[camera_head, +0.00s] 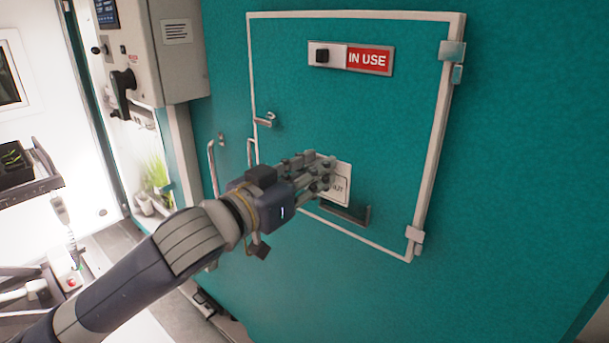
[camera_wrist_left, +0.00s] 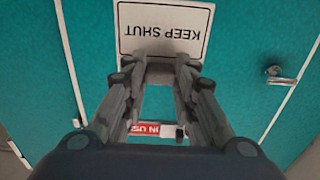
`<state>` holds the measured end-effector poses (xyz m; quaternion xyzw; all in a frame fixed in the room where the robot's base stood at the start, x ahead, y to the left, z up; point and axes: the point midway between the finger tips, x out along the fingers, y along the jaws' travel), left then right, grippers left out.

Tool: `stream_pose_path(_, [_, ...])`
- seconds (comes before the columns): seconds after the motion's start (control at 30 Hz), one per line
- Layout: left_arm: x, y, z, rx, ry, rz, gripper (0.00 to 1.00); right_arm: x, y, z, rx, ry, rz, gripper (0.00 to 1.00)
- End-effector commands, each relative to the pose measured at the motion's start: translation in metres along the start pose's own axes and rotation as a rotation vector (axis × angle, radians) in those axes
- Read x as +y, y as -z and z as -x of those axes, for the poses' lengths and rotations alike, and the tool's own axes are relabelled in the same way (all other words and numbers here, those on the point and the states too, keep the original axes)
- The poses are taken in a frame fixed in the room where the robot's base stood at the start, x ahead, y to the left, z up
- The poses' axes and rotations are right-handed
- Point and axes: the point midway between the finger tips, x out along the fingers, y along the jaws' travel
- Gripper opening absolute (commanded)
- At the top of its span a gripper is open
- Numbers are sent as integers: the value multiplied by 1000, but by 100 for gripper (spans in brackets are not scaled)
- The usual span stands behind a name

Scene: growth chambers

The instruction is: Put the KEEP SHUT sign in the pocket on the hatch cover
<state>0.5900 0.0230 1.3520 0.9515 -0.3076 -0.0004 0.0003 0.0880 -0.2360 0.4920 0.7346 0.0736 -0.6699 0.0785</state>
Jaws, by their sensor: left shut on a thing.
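The KEEP SHUT sign (camera_head: 343,184) is a white plate with a dark border and black letters. My left gripper (camera_head: 326,172) is shut on its edge and holds it in front of the teal hatch cover (camera_head: 400,130). In the left wrist view, the sign (camera_wrist_left: 163,20) appears upside down beyond the fingertips (camera_wrist_left: 160,68). The pocket (camera_head: 350,216), a grey metal holder, is on the lower part of the cover, right at the sign's lower edge. I cannot tell whether that edge is above it or inside it. My right gripper is out of view.
An IN USE slider plate (camera_head: 351,58) is on the upper cover. A latch handle (camera_head: 266,119) is at the cover's left, with hinges (camera_head: 452,51) at its right. A grey control box (camera_head: 172,50) and a door handle (camera_head: 212,167) are further left.

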Motion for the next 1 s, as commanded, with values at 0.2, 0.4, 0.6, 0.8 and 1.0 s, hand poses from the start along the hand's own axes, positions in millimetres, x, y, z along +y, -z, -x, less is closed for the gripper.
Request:
stream_pose_path(0.2, [0, -6, -18, 0, 0, 0, 1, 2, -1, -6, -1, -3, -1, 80])
stream_pose_path(0.4, [1, -10, -33, 1, 0, -1, 1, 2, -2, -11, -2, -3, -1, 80])
stream_pose_path(0.6, [1, -11, -49, 0, -1, 0, 1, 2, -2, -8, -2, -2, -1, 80])
stream_pose_path(0.8, [1, -14, -61, 0, -1, 1, 1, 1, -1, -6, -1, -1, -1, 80])
stream_pose_path(1.0, [1, -15, -67, 0, -1, -1, 1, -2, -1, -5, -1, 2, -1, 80])
